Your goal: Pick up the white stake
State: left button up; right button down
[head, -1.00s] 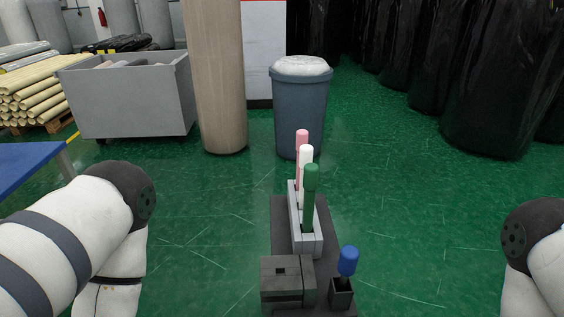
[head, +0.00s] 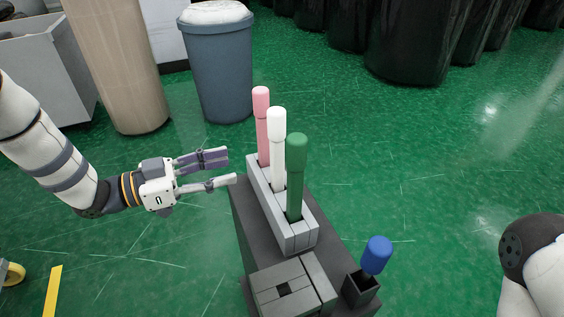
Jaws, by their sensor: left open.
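The white stake (head: 277,150) stands upright in a grey slotted holder (head: 299,240), between a pink stake (head: 262,125) behind it and a green stake (head: 296,175) in front. Its lower end is hidden inside the holder. My left gripper (head: 232,167) is open and empty to the left of the stakes. Its fingers point right, toward the holder, and stay apart from the white stake. In the head view only part of my right arm shows at the right edge; its gripper is out of view.
The holder stands on a dark stand (head: 238,215). A grey block with a square hole (head: 262,298) and a blue-topped stake (head: 376,254) in a black box (head: 360,289) are at the front. A grey bin (head: 220,75) and a tall beige roll (head: 115,70) stand behind.

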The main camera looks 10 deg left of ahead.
aim_at(271, 157)
pick_arm(q)
jog(key=x, duration=0.8)
jog(key=r+x, duration=0.1)
jog(key=x, duration=0.3)
jog(key=shift+s+d, duration=0.2)
jog(key=shift+s, duration=0.15)
grip_shut()
